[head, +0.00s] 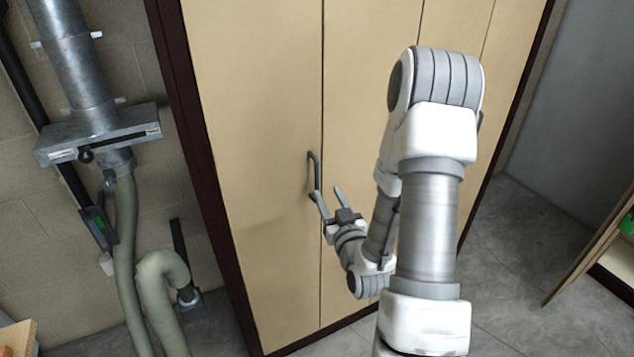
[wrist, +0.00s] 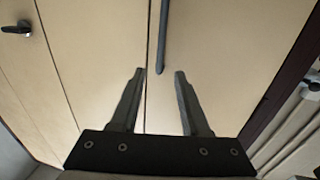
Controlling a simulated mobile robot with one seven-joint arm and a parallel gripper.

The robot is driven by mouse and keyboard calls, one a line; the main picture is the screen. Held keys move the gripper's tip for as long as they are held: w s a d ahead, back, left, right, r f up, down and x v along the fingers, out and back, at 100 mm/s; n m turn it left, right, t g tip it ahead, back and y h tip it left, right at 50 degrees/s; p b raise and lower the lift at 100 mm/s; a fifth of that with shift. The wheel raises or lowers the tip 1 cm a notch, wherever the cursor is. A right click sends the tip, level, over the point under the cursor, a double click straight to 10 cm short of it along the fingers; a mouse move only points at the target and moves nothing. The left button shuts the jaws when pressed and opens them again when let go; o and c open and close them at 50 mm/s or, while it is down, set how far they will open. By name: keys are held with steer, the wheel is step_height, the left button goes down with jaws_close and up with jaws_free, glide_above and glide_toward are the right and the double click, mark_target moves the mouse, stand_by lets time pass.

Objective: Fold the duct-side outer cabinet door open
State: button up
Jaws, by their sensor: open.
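The duct-side outer door (head: 250,130) is the leftmost tan panel of the cabinet in the head view. It looks shut, flush with its neighbour. Its dark bar handle (head: 312,170) stands near the seam at its right edge. My gripper (head: 328,191) is open and empty in front of the handle's lower end. In the wrist view this door (wrist: 225,60) is right of the seam, and the handle (wrist: 163,40) runs down to between the fingertips of my gripper (wrist: 160,73). I cannot tell whether a finger touches the handle.
A metal duct (head: 78,60) with a slide gate (head: 100,135) and green hoses (head: 125,240) stands left of the cabinet. A dark frame (head: 205,180) edges the door. A dark latch (wrist: 20,28) shows on another panel. Grey floor (head: 520,260) is clear at right.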

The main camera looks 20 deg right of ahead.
mark_target(317, 173)
steer(key=w, duration=0.3)
steer(key=w+d+b, duration=0.1)
steer(key=w, duration=0.6)
steer(key=shift+w+d, duration=0.1)
steer(key=shift+d, duration=0.2)
jaws_close()
stand_by(1.1)
